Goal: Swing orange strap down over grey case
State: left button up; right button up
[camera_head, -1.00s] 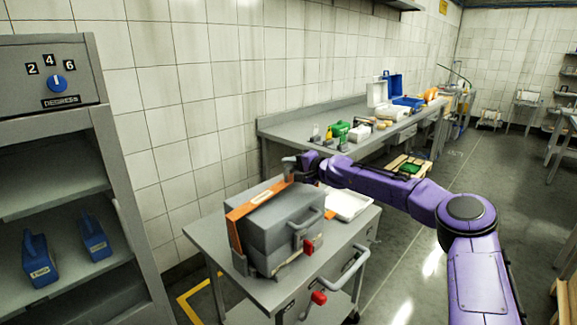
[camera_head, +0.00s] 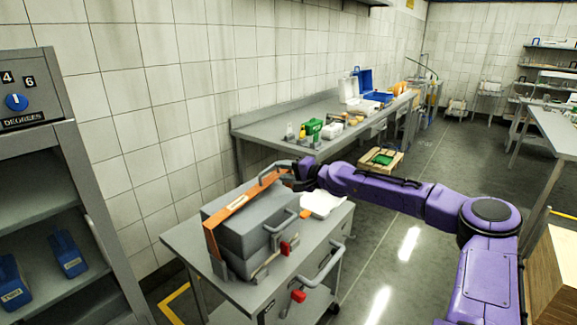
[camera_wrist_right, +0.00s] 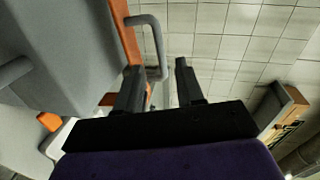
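The grey case (camera_head: 262,222) stands on a grey trolley (camera_head: 180,240). The orange strap (camera_head: 238,200) runs along the case's upper left edge, with its near end bent down at the front left corner. A grey loop handle (camera_head: 268,172) sits at its far end. My right gripper (camera_head: 291,174) is just right of that handle. In the right wrist view, my right gripper (camera_wrist_right: 158,66) has its fingers apart. The loop handle (camera_wrist_right: 161,50) appears across the gap; I cannot tell whether it lies between the fingers. My left gripper is not in view.
A white tray (camera_head: 322,203) lies on the trolley behind the case. A red latch (camera_head: 285,248) is on the case front, and the trolley has a front handle (camera_head: 325,268). A shelf unit (camera_head: 45,190) stands left. A long bench (camera_head: 265,128) runs along the wall.

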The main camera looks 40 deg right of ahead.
jog(key=shift+s+d+r+p, duration=0.1)
jog(key=shift+s+r+p, duration=0.3)
jog(key=shift+s+p, duration=0.45)
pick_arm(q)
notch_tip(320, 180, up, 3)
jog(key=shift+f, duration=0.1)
pick_arm(e)
jog(key=shift+f, duration=0.2)
